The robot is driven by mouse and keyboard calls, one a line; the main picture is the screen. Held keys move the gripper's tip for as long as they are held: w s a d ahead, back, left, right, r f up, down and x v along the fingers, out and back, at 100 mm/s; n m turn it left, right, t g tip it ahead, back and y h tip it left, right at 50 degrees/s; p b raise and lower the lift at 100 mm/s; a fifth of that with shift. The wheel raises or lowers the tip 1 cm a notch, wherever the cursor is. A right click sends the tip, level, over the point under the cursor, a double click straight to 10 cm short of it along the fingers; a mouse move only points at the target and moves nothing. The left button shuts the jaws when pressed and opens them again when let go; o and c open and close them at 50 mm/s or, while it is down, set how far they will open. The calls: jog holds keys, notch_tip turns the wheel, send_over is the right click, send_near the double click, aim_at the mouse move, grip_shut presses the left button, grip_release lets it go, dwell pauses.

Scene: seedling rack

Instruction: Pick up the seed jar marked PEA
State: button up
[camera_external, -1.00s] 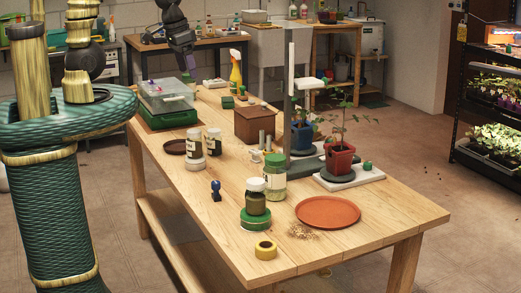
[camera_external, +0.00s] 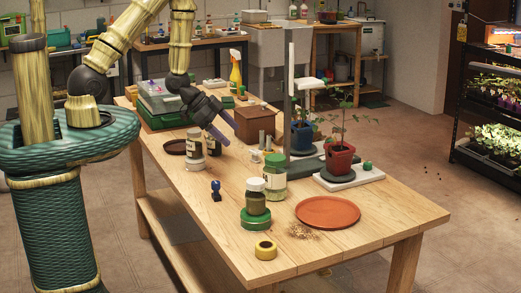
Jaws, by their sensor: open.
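Several jars stand on the wooden table; their label writing is too small to read, so I cannot tell which is marked PEA.
A brown box (camera_external: 252,124) is just right of my gripper. Behind are a clear-lidded green tray (camera_external: 166,104) and a spray bottle (camera_external: 235,72). Potted plants, one in a red pot (camera_external: 340,158), stand to the right. An orange saucer (camera_external: 328,212) and yellow tape roll (camera_external: 265,250) lie in front.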

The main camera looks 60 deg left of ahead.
jog(key=s+d+f+n+t+h+b, duration=0.1)
jog(key=s+d+f+t+h+b, duration=0.3)
jog(key=f+t+h+b, duration=0.1)
jog(key=shift+s+d+f+t+h, duration=0.15)
jog(key=shift+s+f+t+h, duration=0.15)
jog(key=shift+f+t+h, duration=0.6)
jog(key=shift+r, duration=0.35)
jog(key=b, duration=0.6)
send_near(275, 178)
jog(key=w+a+r, duration=0.2)
jog(key=a+r, duration=0.1)
jog(key=shift+b+x, duration=2.45)
jog(key=shift+b, duration=0.05)
jog(key=shift+w+r, duration=0.1)
jog(key=shift+r, duration=0.1)
